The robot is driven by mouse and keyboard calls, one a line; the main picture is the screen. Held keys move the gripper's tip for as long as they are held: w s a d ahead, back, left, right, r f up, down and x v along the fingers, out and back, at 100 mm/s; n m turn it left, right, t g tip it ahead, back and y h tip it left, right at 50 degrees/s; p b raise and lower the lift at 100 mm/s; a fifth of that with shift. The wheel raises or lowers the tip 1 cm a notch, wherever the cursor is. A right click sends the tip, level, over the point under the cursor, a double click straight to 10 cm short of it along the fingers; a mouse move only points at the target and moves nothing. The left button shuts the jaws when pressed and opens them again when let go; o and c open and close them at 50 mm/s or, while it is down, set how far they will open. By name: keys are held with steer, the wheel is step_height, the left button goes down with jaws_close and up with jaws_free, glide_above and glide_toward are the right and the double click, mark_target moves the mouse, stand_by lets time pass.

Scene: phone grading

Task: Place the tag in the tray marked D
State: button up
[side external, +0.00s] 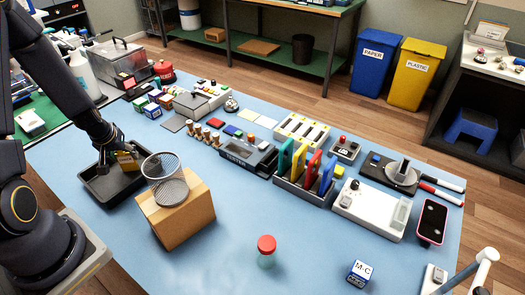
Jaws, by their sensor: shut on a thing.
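My gripper (114,152) is at the left, pointing down over a black open tray (91,189). It is shut on a small yellow-brown piece (127,161), which looks like the tag, though any writing on it is too small to read. The piece is above or just inside the tray; I cannot tell if it touches the floor of it. No letter D shows on this tray from here. My gripper's fingers partly hide the tray's far side.
A cardboard box (180,217) with a wire mesh cup (165,178) on it stands close right of the tray. Several coloured upright slabs in a rack (303,185) stand farther right. A red-capped jar (267,250) is at the front. The blue mat between is clear.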

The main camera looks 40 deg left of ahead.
steer(key=o, duration=0.8)
steer(key=shift+o, duration=0.2)
steer(key=v, duration=1.2)
steer(key=w+d+r+m+t+h, duration=0.2)
steer(key=w+d+r+m+h, duration=0.15)
steer(key=d+r, duration=0.6)
steer(key=s+d+r+m, duration=0.5)
steer(key=s+d+r, duration=0.3)
steer(key=d, duration=0.4)
steer(key=shift+r, duration=0.15)
steer(key=shift+m, duration=0.25)
